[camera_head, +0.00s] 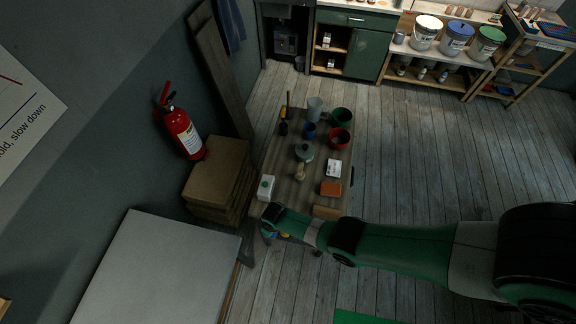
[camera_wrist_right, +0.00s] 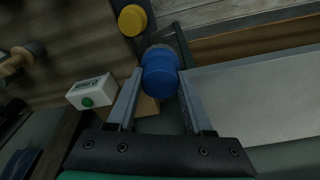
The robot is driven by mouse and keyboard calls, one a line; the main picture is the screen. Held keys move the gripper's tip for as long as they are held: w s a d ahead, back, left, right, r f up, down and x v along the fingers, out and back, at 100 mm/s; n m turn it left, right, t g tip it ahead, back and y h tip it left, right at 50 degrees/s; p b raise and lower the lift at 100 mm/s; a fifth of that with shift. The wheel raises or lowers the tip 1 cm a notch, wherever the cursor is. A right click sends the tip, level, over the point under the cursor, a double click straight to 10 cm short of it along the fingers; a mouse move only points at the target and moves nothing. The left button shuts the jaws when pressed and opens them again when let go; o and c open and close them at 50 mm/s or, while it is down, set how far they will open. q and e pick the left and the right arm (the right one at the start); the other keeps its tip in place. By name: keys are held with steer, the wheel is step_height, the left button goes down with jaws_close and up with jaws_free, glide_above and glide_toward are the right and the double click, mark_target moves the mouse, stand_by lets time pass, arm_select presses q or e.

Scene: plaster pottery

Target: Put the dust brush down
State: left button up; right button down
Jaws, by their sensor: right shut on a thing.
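My right gripper (camera_wrist_right: 160,82) has its two fingers on either side of a blue round thing (camera_wrist_right: 160,74), shut on it. A grey edge shows behind the blue part. It may be the dust brush, but its bristles are not clearly visible. In the head view my right arm comes in from the right, and its gripper end (camera_head: 270,228) is at the near left end of the wooden worktable (camera_head: 283,170). I cannot tell whether the held thing touches anything. My left gripper is not in view.
A white box with a green button (camera_wrist_right: 90,92) and a yellow round thing (camera_wrist_right: 132,18) are close to the gripper. On the table are a red bowl (camera_head: 340,138), a green bowl (camera_head: 342,117), a terracotta block (camera_head: 331,188) and other items. A grey-white board (camera_head: 150,270) lies left.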

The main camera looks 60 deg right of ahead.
steer(key=s+d+f+m, duration=0.2)
steer(key=s+d, duration=0.2)
steer(key=s, duration=0.3)
steer(key=s+d+f+m, duration=0.2)
steer(key=s+d+m, duration=0.15)
steer(key=s, duration=0.25)
steer(key=shift+n+h, duration=0.3)
steer(key=shift+n, duration=0.05)
steer(key=f+b, duration=0.2)
steer(key=f, duration=0.1)
steer(key=f+b, duration=0.2)
steer(key=b, duration=0.1)
steer(key=f+b, duration=0.3)
steer(key=shift+d+f, duration=0.3)
steer(key=shift+f, duration=0.05)
steer(key=shift+c, duration=1.5)
jaws_free()
steer(key=shift+r, duration=0.1)
